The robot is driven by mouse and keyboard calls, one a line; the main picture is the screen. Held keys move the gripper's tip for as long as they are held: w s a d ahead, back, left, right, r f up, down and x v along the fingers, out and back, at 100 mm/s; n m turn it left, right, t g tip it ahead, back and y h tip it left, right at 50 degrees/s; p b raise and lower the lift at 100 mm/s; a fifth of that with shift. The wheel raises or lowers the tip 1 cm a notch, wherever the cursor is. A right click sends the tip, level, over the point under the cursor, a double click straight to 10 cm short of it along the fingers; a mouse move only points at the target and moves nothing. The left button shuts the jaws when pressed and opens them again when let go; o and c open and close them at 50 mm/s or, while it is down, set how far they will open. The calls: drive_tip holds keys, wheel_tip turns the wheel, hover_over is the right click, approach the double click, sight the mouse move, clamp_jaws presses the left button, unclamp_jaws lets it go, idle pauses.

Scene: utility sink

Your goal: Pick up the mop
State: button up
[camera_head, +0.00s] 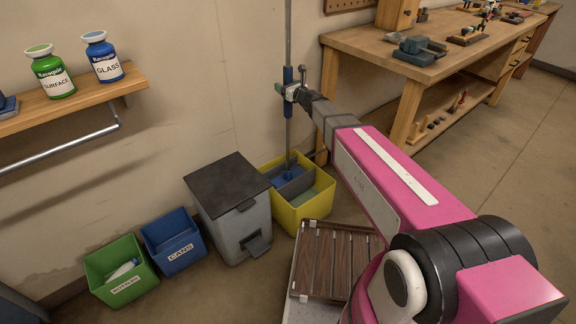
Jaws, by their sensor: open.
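The mop (288,135) stands nearly upright with its lower end in a yellow bucket (312,207) against the wall. Its long grey pole runs up out of the top of the picture and has a blue grip section partway up. My gripper (290,89) is at the blue section of the pole, reaching in from the right. It is open, and its fingers appear to be around or right beside the pole; I cannot tell whether they touch it. The fingers hide part of the blue section.
A grey pedal bin (230,215) stands left of the yellow bucket, then a blue CANS bin (175,245) and a green bin (115,262). A wooden workbench (400,65) stands behind my arm. A slatted wooden piece (330,260) lies in front of the bucket.

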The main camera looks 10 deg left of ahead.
clamp_jaws()
wheel_tip(320, 180, up, 13)
idle(1.1)
drive_tip(key=shift+s+d, duration=0.1)
